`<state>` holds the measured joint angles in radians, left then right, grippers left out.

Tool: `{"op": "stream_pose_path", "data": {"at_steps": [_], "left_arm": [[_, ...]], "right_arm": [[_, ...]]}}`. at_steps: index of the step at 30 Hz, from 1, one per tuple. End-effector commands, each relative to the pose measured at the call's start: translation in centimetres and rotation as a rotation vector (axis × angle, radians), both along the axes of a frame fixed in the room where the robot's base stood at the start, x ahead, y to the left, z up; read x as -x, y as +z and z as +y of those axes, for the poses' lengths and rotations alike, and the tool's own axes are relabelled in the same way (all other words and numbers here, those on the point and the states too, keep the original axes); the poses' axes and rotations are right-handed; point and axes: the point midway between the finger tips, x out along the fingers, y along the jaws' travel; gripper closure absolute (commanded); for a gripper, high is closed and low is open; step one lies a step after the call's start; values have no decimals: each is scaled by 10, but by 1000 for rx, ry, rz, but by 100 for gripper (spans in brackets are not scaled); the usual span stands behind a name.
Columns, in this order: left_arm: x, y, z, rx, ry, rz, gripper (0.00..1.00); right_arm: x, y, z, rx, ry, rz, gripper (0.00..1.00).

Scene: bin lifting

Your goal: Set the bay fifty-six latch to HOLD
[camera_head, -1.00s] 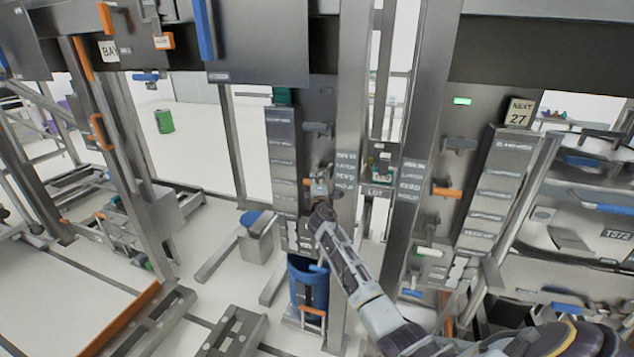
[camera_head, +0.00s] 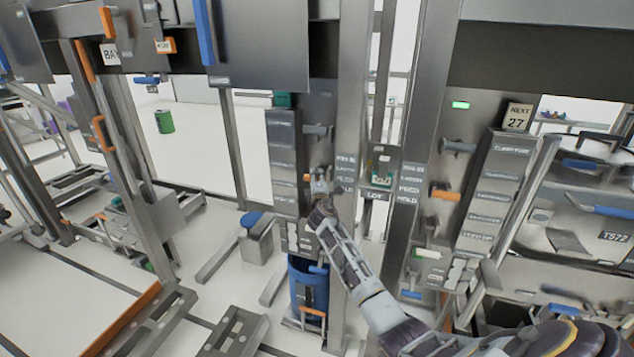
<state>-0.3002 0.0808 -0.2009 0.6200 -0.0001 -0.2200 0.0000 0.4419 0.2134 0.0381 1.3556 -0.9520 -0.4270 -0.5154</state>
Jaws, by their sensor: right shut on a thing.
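My right gripper (camera_head: 318,184) is at the left post's panel, beside the lettered label (camera_head: 345,175) that reads roughly BIN, LATCH, FEED, HOLD. It is shut on a small latch handle there, mostly hidden by the gripper and my forearm. A tip of orange shows just left of the fingers. A second, similar label (camera_head: 410,185) stands on the post to the right, with an orange-handled latch (camera_head: 445,194) beside it. The bay numbers on the labels are too small to read. My left gripper is not in view.
A blue bin (camera_head: 301,283) stands below my right forearm. Grey slatted panels (camera_head: 285,160) flank the latch on the left, and others (camera_head: 487,195) stand at the right. Open floor (camera_head: 215,235) lies left of the post.

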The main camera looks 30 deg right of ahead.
Motion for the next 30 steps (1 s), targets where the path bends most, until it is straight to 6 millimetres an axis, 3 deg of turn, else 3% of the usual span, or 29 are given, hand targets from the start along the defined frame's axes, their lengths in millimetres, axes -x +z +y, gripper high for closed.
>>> {"op": "stream_pose_path", "data": {"at_steps": [1, 23, 24, 26, 30], "left_arm": [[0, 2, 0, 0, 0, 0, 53], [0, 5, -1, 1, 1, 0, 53], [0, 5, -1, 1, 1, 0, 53], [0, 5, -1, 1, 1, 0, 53], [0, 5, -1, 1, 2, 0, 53]], "right_arm": [[-1, 19, -5, 17, -3, -19, 100], [-3, 27, -9, 17, -7, -19, 100], [-3, 27, -9, 17, -7, -19, 59], [-3, 27, -9, 16, -7, -19, 54], [-3, 25, -9, 13, -7, -17, 54]]}}
